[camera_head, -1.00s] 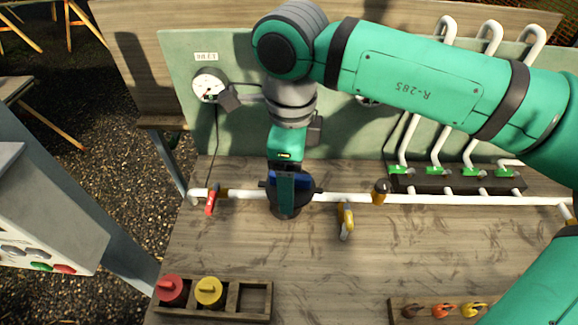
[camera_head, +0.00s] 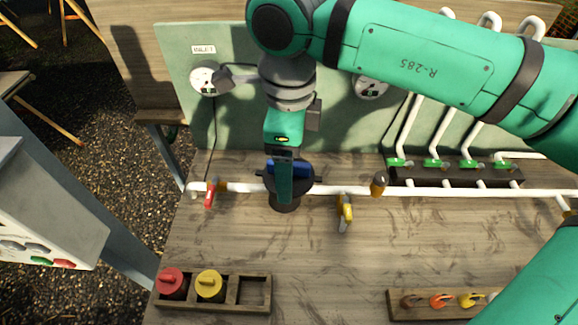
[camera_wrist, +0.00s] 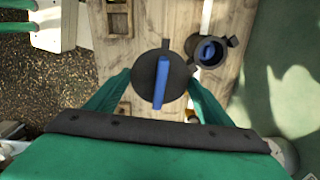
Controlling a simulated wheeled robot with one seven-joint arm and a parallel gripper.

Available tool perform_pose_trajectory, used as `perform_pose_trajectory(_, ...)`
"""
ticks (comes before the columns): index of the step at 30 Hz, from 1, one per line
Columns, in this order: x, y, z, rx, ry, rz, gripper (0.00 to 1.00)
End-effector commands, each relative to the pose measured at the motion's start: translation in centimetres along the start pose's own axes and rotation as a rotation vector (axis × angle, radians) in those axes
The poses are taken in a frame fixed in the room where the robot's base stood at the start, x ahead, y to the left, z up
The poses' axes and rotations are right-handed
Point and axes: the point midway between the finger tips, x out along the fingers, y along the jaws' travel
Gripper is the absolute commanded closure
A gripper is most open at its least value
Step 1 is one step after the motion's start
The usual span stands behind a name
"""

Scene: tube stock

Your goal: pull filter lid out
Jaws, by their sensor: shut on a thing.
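My gripper (camera_head: 285,188) is shut on the filter lid (camera_head: 264,180), a dark round disc with a blue bar handle. In the wrist view the lid (camera_wrist: 144,80) sits between the green fingers of my gripper (camera_wrist: 157,86), with its blue handle (camera_wrist: 161,83) across the middle. The dark filter housing (camera_wrist: 222,58) shows to the right of the lid in that view, open at the top with something blue inside. In the head view the housing (camera_head: 286,206) stands on the white pipe, partly hidden behind my fingers and the lid.
A wooden tray (camera_head: 253,307) at the front left holds a red cap (camera_head: 171,283) and a yellow cap (camera_head: 209,285); its right compartment is empty. A red-handled valve (camera_head: 210,195) and a yellow-handled valve (camera_head: 345,211) flank the housing on the pipe (camera_head: 425,191). The bench's middle front is clear.

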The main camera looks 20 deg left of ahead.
Motion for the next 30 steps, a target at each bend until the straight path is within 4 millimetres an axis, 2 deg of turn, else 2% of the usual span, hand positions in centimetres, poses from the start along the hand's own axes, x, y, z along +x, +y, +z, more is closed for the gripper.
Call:
perform_pose_trajectory(21,-3.0,0.0,0.0,0.0,-0.001,0.0,0.5)
perform_pose_trajectory(30,-3.2,0.0,0.0,-0.001,0.0,0.0,0.5)
